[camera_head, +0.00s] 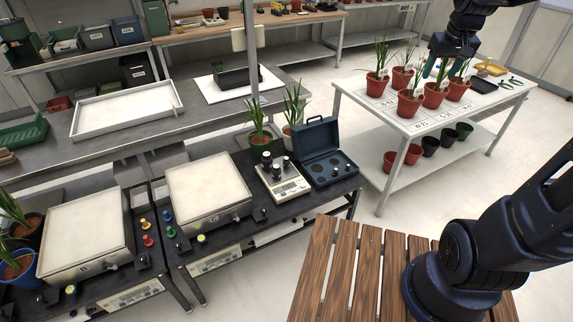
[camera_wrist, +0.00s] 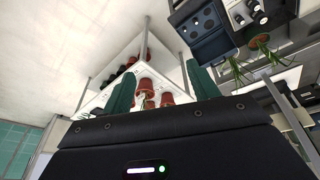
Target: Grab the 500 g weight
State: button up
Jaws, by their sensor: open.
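Several metal weights with black tops (camera_head: 277,169) stand on a small digital scale (camera_head: 291,187) on the dark bench. Which one is the 500 g weight I cannot tell. The open blue weight case (camera_head: 318,175) stands right of the scale, with round recesses in its base. In the wrist view, the case (camera_wrist: 205,45) is at the top, with the scale and dark-topped weights (camera_wrist: 250,12) beside it. My gripper (camera_head: 441,70) is over the potted plants on the white table, far from the weights. Its green fingers (camera_wrist: 160,88) are apart, with no object held between them.
Red potted plants (camera_head: 409,104) crowd the white table (camera_head: 345,92) under my gripper, with more pots on its lower shelf. Two plants (camera_head: 258,132) stand behind the scale. A large platform scale (camera_head: 205,187) is left of it. A wooden slatted surface (camera_head: 350,270) is in front.

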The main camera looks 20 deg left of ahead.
jog(key=w+a+f+n+g, duration=0.1)
jog(key=w+a+f, duration=0.3)
jog(key=w+a, duration=0.3)
jog(key=w+a+f+n, duration=0.2)
jog(key=w+a+f, duration=0.2)
jog(key=w+a, duration=0.25)
jog(key=n+g, duration=0.2)
jog(key=n, duration=0.3)
send_over(286, 158)
jog(key=f, duration=2.9)
jog(key=d+f, duration=0.1)
jog(key=f, duration=1.4)
jog(key=shift+w+f, duration=0.15)
jog(key=shift+w, duration=0.15)
notch_tip(286, 158, down, 6)
jog(key=shift+a, duration=0.15)
jog(key=shift+s+a+f, duration=0.15)
jog(key=shift+f, duration=1.15)
jog(key=shift+s+a+f, duration=0.1)
jog(key=shift+s+f, duration=0.05)
jog(key=shift+f, duration=1.15)
